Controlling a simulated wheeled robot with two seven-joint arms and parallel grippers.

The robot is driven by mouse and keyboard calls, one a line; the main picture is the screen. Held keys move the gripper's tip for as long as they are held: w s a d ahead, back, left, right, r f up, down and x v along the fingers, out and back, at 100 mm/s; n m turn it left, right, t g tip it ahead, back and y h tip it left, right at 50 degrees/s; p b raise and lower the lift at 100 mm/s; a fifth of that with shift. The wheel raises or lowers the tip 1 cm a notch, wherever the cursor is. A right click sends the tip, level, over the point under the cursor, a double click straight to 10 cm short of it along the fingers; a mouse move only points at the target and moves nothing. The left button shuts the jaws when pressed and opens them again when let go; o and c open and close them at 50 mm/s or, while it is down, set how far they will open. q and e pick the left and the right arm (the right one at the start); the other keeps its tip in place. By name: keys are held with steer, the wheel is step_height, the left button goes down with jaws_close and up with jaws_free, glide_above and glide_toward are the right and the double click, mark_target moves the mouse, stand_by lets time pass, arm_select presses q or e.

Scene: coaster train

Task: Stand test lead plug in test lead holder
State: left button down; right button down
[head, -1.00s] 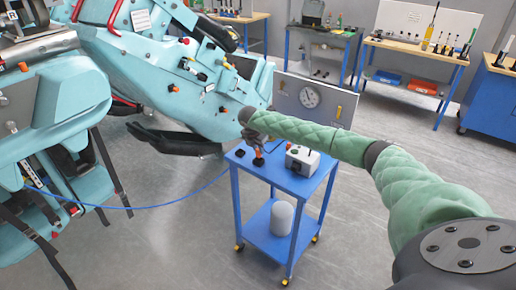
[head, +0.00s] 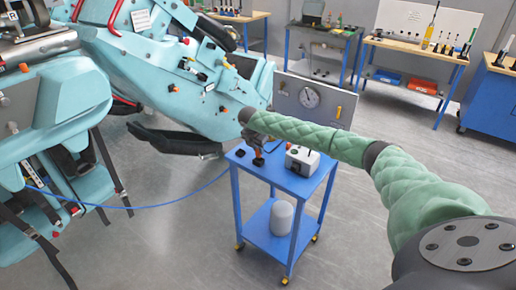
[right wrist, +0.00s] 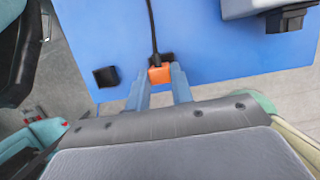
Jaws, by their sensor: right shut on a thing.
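The orange test lead plug (right wrist: 159,75) sits between the two fingers of my right gripper (right wrist: 160,85) in the right wrist view. A black lead runs up from it. A black block (right wrist: 164,58), which looks like a holder, shows just beyond the plug; I cannot tell whether the plug is inside it. A second black block (right wrist: 105,77) stands apart to the left. In the head view my right gripper (head: 257,150) is low over the blue cart top, above a black block (head: 258,161), and the plug is hidden. My left gripper is not in view.
The blue cart (head: 303,185) carries a white and grey box (head: 302,159) right of the gripper. A white canister (head: 283,217) stands on its lower shelf. The teal coaster train (head: 165,70) is close behind and left. A blue cable (head: 120,208) hangs between train and cart.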

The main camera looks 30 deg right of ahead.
mark_target(257, 151)
steer(key=shift+p, duration=0.4)
stand_by(0.6)
steer(key=shift+f, duration=1.55)
stand_by(1.1)
steer(key=c, duration=1.1)
jaws_free()
steer(key=shift+c, duration=0.2)
